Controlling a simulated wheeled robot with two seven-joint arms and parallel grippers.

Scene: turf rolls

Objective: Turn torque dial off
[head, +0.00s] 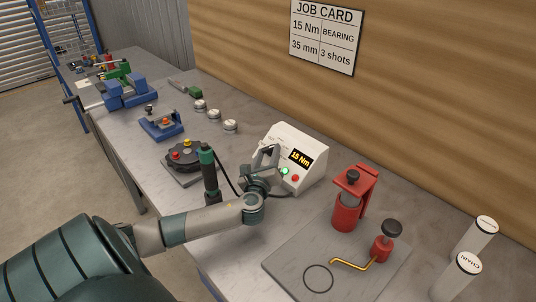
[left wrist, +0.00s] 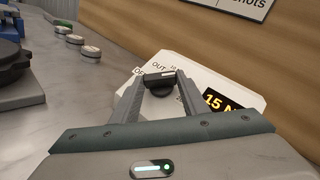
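The white torque controller box (head: 311,150) stands against the wall, its lit display (head: 301,158) reading 15 Nm. Its black torque dial (left wrist: 160,77) shows in the left wrist view, a bar-shaped knob with a pale mark, between the fingertips of my left gripper (head: 266,155). Both fingertips appear to touch the bar's ends. Printed labels beside the dial are partly readable, including "OUT"; its exact setting is hard to tell. In the head view the gripper mostly hides the dial. My right gripper is in neither view.
A green light (head: 285,171) and red button (head: 295,178) sit on the box front. A green-and-black driver (head: 208,172) stands close to my left forearm.

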